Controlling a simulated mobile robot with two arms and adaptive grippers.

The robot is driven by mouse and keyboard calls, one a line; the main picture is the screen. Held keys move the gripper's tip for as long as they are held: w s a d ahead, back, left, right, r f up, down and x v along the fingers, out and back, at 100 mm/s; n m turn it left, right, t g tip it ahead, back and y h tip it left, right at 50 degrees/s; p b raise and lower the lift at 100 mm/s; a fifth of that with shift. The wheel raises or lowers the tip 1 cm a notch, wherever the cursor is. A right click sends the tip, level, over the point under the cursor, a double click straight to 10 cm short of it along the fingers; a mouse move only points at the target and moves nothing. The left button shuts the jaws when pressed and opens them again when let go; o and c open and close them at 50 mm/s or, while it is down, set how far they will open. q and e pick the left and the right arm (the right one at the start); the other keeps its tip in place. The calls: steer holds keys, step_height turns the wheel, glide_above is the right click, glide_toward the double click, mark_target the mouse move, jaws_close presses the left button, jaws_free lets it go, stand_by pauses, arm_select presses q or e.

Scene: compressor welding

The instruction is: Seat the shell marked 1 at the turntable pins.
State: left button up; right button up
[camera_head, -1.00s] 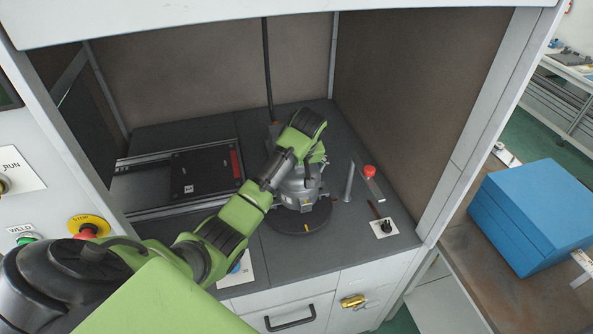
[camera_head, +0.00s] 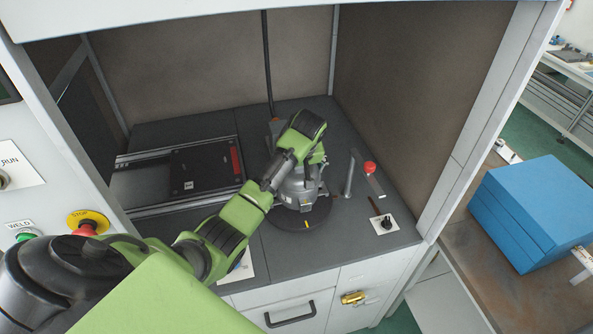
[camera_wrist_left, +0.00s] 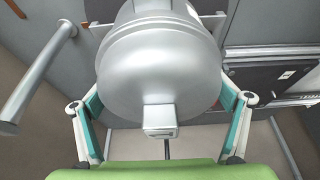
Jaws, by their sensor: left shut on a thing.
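The grey metal shell (camera_head: 299,193) is upright over the dark round turntable (camera_head: 312,222) inside the booth. Its mark is too small to read. In the left wrist view the shell (camera_wrist_left: 158,75) is a large rounded dome with a small box-like fitting facing the camera. My left gripper (camera_wrist_left: 160,48) is shut on the shell, with one finger on each side. In the head view my green wrist covers the shell's top and most of the gripper. The pins are hidden, and I cannot tell whether the shell touches them. My right gripper is not in view.
A grey post (camera_head: 349,174) and a red-topped button (camera_head: 370,168) stand right of the turntable. A black fixture plate (camera_head: 205,168) lies to its left. A black knob (camera_head: 386,224) sits near the front right. Booth walls enclose the back and sides. A blue box (camera_head: 530,215) is outside, right.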

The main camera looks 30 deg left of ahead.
arm_select(q)
steer(key=shift+f, duration=0.55)
steer(key=shift+f, duration=0.1)
steer(key=o, duration=1.2)
steer(key=shift+c, duration=0.2)
steer(key=shift+f, duration=0.15)
steer(key=shift+d, duration=0.1)
steer(key=v, duration=1.2)
